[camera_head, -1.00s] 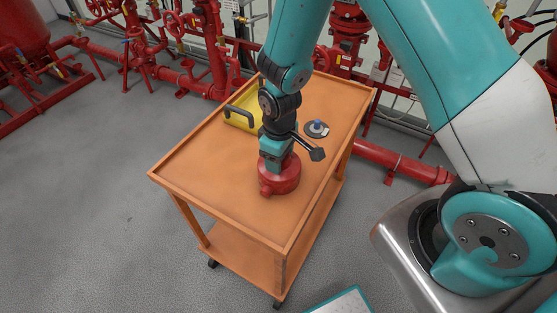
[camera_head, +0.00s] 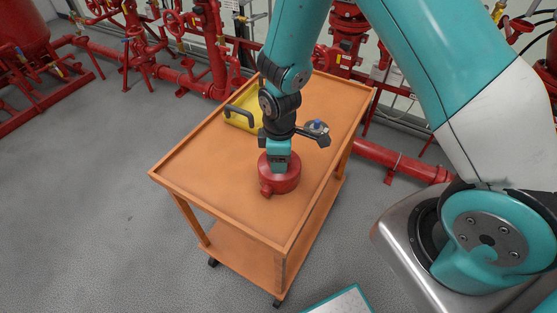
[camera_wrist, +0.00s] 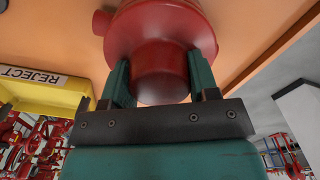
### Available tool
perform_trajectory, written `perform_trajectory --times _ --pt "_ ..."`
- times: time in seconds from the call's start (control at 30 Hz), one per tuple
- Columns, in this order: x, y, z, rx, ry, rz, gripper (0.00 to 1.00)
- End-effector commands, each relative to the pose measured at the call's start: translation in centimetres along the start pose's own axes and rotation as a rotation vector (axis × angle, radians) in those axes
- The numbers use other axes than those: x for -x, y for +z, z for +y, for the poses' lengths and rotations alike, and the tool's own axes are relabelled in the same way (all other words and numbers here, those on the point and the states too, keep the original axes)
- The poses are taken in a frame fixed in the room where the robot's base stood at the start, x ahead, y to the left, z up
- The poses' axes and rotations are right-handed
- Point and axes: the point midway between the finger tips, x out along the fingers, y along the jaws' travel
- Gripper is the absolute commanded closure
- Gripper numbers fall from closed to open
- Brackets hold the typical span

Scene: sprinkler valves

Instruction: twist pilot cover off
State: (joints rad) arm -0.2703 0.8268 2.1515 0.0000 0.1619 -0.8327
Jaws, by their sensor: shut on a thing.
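The red pilot valve body (camera_head: 279,181) stands on the orange cart near its right edge, with a short port at its lower left. Its round red cover (camera_wrist: 160,72) fills the top middle of the wrist view. My gripper (camera_head: 279,162) points down over it. In the wrist view my gripper (camera_wrist: 160,80) has its two teal fingers on either side of the cover's narrower round part, shut on it. The far side of the cover and the join beneath it are hidden.
The orange cart (camera_head: 215,165) has a raised rim. A yellow bin (camera_head: 240,118), marked REJECT in the wrist view (camera_wrist: 40,92), sits behind left. A grey disc with a blue knob (camera_head: 317,126) lies behind right. Red pipes (camera_head: 400,164) run behind the cart.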

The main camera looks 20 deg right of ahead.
Motion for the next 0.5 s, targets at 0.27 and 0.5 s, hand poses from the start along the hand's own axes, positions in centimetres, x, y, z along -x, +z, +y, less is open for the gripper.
perform_trajectory --times 0.27,0.5 --pt "-0.14 0.15 -0.19 0.126 -0.006 -0.004 0.72" --pt "-0.11 0.16 -0.21 0.204 -0.007 -0.004 0.72"
